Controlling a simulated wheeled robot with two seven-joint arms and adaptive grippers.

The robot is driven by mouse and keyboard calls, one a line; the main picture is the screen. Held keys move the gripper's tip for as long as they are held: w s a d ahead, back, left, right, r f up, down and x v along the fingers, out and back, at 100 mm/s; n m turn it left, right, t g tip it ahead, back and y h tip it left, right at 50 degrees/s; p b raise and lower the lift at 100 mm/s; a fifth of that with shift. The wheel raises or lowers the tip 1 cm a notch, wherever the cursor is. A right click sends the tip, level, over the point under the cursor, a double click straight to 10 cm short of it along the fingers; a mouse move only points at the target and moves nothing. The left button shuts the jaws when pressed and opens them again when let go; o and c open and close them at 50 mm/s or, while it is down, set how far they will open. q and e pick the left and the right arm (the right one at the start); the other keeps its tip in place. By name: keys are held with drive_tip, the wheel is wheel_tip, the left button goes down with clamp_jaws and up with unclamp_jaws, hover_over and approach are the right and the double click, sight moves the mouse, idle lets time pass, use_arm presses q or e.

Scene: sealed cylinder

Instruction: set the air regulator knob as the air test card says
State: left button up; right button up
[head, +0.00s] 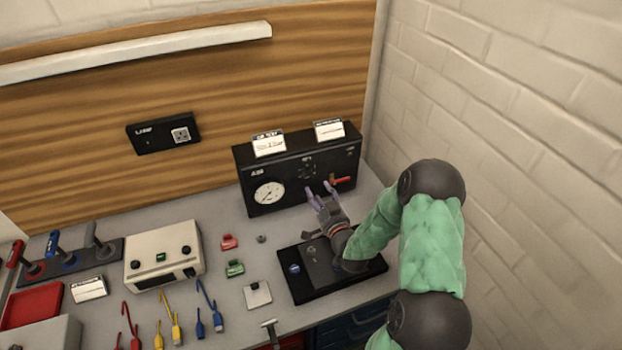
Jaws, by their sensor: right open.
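A black air panel (252,184) stands at the back right of the bench. It bears a round white gauge (269,193), a dark round knob (307,171) right of the gauge, and a red lever (342,180) farther right. Two white cards stand on its top edge: a left card (268,145) and a right card (329,130). Their writing is too small to read. My right gripper (320,190) is open, its fingers pointing up toward the panel just below the knob. I cannot tell whether it touches the panel. My left gripper is not in view.
A black plate with fittings (297,287) lies under my right forearm. A cream box (163,256), a red clip (229,242), a green clip (235,268) and coloured cables (170,318) lie to the left. A brick wall (510,130) bounds the right side.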

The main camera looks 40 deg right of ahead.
sight(309, 176)
drive_tip(key=x, duration=0.7)
drive_tip(key=shift+w+d+f, duration=0.1)
drive_tip(key=shift+w+f, duration=0.05)
drive_tip(key=shift+w, duration=0.15)
clamp_jaws()
